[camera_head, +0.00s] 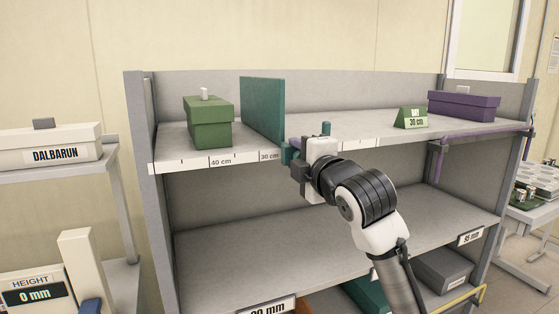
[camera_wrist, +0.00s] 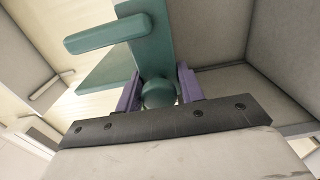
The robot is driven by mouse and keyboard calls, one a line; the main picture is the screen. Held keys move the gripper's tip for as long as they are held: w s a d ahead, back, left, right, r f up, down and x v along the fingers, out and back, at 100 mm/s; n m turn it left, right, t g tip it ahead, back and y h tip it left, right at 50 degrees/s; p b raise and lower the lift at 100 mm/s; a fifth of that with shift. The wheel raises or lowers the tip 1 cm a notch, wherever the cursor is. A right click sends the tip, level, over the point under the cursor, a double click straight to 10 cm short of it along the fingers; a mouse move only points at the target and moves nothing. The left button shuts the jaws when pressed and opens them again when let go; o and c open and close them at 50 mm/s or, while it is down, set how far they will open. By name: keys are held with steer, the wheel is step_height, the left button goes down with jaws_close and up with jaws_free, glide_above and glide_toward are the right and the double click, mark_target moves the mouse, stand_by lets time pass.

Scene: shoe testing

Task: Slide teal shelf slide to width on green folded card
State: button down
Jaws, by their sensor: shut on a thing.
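The teal shelf slide (camera_head: 262,110) is an upright panel on the top shelf. Its front edge stands close to the 30 cm mark (camera_head: 268,156) on the shelf's front scale. The green folded card (camera_head: 411,118) stands on the same shelf to the right and reads 30 cm. My gripper (camera_head: 291,156) is at the shelf's front edge, at the slide's lower front. In the wrist view, its two purple fingers (camera_wrist: 160,90) are shut on the slide's round teal knob (camera_wrist: 158,94), with the teal slide body (camera_wrist: 152,45) beyond.
A green box (camera_head: 208,123) with a white knob stands left of the slide, by the 40 cm mark. A purple box (camera_head: 463,105) stands at the shelf's right end. The shelf between slide and card is clear. Boxes lie on the lowest level.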

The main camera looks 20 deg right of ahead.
steer(key=d, duration=0.5)
steer(key=shift+d+r, duration=0.1)
steer(key=shift+d, duration=0.15)
steer(key=c, duration=1.1)
jaws_free()
steer(key=shift+a, duration=0.15)
steer(key=shift+o, duration=0.2)
steer(key=s+b, duration=0.4)
steer(key=s, duration=0.9)
steer(key=shift+s+d+b, duration=0.25)
steer(key=shift+s+b, duration=0.15)
steer(key=shift+w, duration=0.1)
